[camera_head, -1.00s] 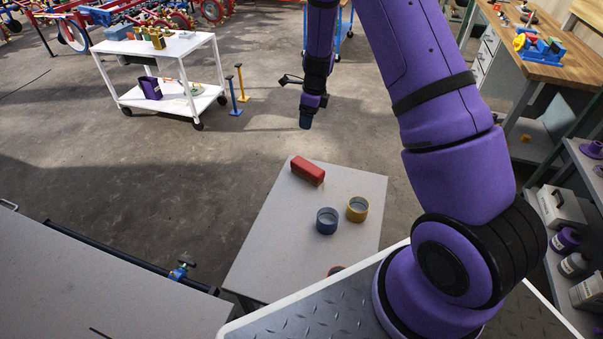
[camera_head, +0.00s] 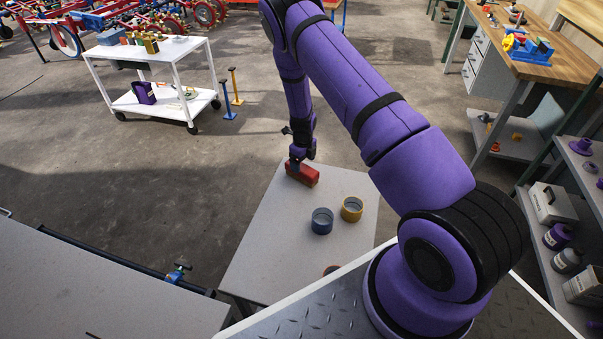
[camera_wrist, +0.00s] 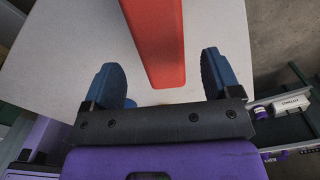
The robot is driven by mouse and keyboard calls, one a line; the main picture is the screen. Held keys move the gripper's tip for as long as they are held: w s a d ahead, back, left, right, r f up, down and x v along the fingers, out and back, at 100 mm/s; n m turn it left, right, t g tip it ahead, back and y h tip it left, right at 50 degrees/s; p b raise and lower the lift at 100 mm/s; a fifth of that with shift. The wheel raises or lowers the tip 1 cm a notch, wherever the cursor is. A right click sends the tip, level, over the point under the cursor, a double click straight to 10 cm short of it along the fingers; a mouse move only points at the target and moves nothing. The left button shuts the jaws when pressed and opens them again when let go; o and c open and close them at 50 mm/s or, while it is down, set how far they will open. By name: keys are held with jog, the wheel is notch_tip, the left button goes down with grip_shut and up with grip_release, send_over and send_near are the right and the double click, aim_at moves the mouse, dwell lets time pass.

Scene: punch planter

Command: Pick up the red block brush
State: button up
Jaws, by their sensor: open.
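The red block brush (camera_head: 303,174) lies at the far end of a grey table (camera_head: 262,262). In the wrist view the brush (camera_wrist: 158,38) is a long red bar running from the top edge down to just ahead of the gap between my fingers. My gripper (camera_head: 296,161) is at the brush in the head view, over its left part. In the wrist view my gripper (camera_wrist: 162,82) is open, with one blue finger to each side of the brush's line. Whether the fingers touch the brush cannot be told. The brush's underside is hidden.
A blue ring-shaped cup (camera_head: 321,221) and a yellow one (camera_head: 351,209) stand on the table nearer to me. A brownish round thing (camera_head: 331,269) is partly hidden at the table's near edge. A white cart (camera_head: 160,52) stands apart at the upper left.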

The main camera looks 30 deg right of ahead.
aim_at(302, 167)
jog(key=f, duration=0.5)
jog(key=shift+w+f, duration=0.3)
jog(key=shift+f, duration=0.05)
jog(key=c, duration=1.1)
jog(key=shift+c, duration=0.2)
notch_tip(302, 167, up, 10)
jog(key=shift+r, duration=0.1)
